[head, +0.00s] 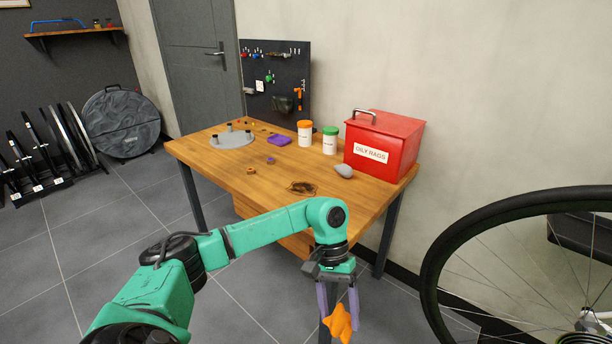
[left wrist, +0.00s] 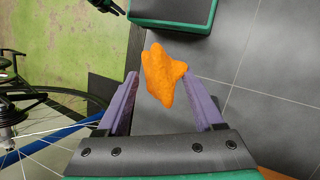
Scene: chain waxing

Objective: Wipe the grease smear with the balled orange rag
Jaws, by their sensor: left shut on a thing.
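The balled orange rag (head: 338,325) is between the purple fingers of my left gripper (head: 339,316), which is shut on it. The rag hangs below the gripper, in front of the table's near edge and over the floor. In the left wrist view the rag (left wrist: 162,76) sticks out past the fingertips of the left gripper (left wrist: 160,80). The grease smear (head: 302,188) is a dark brown patch on the wooden tabletop (head: 225,174), near its front edge, apart from the rag. My right gripper does not show.
A grey lump (head: 344,171) lies behind the smear, before a red OILY RAGS box (head: 384,145). Two white jars, with orange (head: 305,134) and green (head: 330,140) lids, stand further back. A bicycle wheel (head: 520,270) stands at the right. The tabletop around the smear is mostly clear.

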